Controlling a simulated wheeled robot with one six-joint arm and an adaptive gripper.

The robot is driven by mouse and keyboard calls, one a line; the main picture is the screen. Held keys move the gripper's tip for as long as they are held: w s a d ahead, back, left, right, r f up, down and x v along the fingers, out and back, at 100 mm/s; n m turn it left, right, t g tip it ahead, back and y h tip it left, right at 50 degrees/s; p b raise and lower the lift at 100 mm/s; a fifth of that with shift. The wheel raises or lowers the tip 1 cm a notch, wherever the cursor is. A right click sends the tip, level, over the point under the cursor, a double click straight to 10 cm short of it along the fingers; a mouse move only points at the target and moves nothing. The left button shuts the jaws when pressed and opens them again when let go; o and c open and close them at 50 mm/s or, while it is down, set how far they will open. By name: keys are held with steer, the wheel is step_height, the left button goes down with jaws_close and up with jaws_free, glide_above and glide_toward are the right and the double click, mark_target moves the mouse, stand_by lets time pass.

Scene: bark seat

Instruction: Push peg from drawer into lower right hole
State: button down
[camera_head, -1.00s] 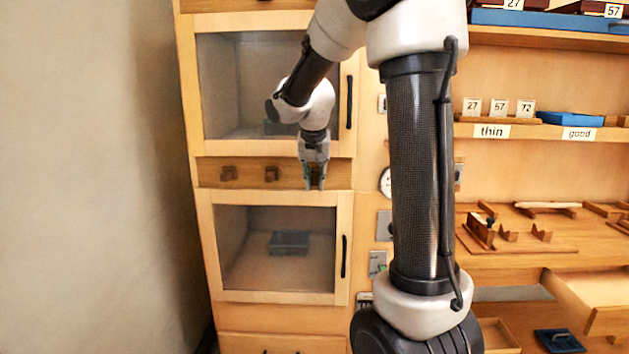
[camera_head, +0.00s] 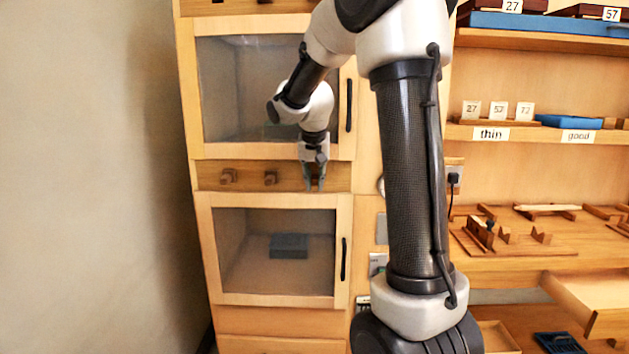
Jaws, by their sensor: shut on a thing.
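My gripper (camera_head: 315,187) points down in front of the right part of a wooden strip (camera_head: 205,175) between two glass-fronted cabinet doors. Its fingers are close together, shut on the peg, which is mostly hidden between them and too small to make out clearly. Two brown square blocks, a left one (camera_head: 228,177) and a right one (camera_head: 270,178), stick out of the strip to the left of my gripper. Any hole behind the fingers is hidden. An open drawer (camera_head: 590,300) juts out at the lower right, far from my gripper.
The upper door (camera_head: 345,145) and lower door (camera_head: 345,280) are shut, with dark vertical handles. A blue-grey box (camera_head: 289,245) sits behind the lower glass. Shelves at the right hold number cards (camera_head: 498,110) and a blue box (camera_head: 570,120). A bare wall (camera_head: 90,180) closes the left.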

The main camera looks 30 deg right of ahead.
stand_by(0.4)
steer(key=c, duration=1.3)
jaws_free()
steer(key=shift+o, duration=0.2)
steer(key=v, duration=1.2)
steer(key=s+a+f+n, duration=0.2)
steer(key=s+f, duration=0.1)
steer(key=s, duration=0.6)
steer(key=s+a+f+n+y, duration=0.1)
steer(key=s+a+f+n, duration=0.1)
steer(key=s, duration=0.7)
steer(key=s+a+f+n+y, duration=0.1)
steer(key=s+a+f+n, duration=0.1)
steer(key=s+f, duration=0.3)
steer(key=s+a, duration=0.1)
steer(key=s, duration=0.2)
steer(key=shift+s+n+t, duration=0.4)
